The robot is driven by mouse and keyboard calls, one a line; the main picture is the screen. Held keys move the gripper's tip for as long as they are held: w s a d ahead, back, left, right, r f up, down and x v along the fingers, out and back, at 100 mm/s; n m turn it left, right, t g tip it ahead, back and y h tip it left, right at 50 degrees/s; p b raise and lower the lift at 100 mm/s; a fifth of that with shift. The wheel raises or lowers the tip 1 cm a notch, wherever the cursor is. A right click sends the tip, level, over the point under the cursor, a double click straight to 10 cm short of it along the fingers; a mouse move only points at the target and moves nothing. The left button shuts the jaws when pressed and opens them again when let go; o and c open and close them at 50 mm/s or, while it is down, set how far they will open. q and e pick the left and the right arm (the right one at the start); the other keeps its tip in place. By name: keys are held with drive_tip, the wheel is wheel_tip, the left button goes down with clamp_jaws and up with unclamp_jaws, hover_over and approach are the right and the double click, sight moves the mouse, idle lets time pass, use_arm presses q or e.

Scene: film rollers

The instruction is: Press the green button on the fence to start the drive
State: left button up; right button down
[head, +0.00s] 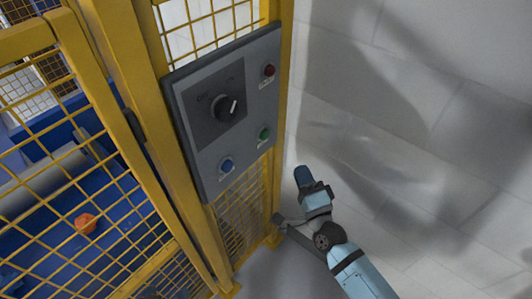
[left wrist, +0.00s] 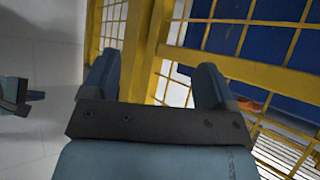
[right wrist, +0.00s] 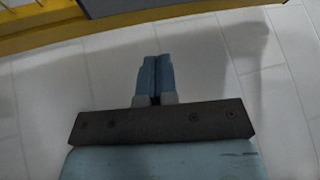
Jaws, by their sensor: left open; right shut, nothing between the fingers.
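The green button (head: 264,133) is at the lower right of a grey control panel (head: 207,169) on the yellow fence (head: 146,80), seen in the head view. My right gripper (head: 302,174) is shut and empty, below and to the right of the button, apart from the panel. In the right wrist view its closed fingers (right wrist: 154,75) point toward the fence, with only the panel's edge (right wrist: 125,6) showing at the top. My left gripper (left wrist: 155,78) is open and empty in the left wrist view, facing the yellow fence; I cannot make it out in the head view.
The panel also carries a black rotary knob (head: 225,108), a red button (head: 269,70) and a blue button (head: 227,165). Behind the mesh are a roller (head: 45,180) and an orange object (head: 86,223) on blue. Pale tiled floor (head: 430,110) right of the fence is clear.

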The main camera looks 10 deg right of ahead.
sight(265, 135)
drive_tip(key=w+m+h, duration=0.1)
drive_tip(key=m, duration=0.1)
drive_tip(key=w+d+r+m+t+h, duration=0.1)
drive_tip(key=m, duration=0.2)
drive_tip(key=w+d+m+t+h+b, duration=0.1)
drive_tip(key=m, duration=0.1)
drive_tip(key=shift+r+h, duration=0.3)
drive_tip(key=shift+h, duration=0.1)
drive_tip(key=w+a+b, duration=0.1)
drive_tip(key=w+a, duration=0.4)
drive_tip(key=w, duration=0.1)
drive_tip(key=shift+w+a, duration=0.25)
drive_tip(key=shift+w, duration=0.15)
idle(0.8)
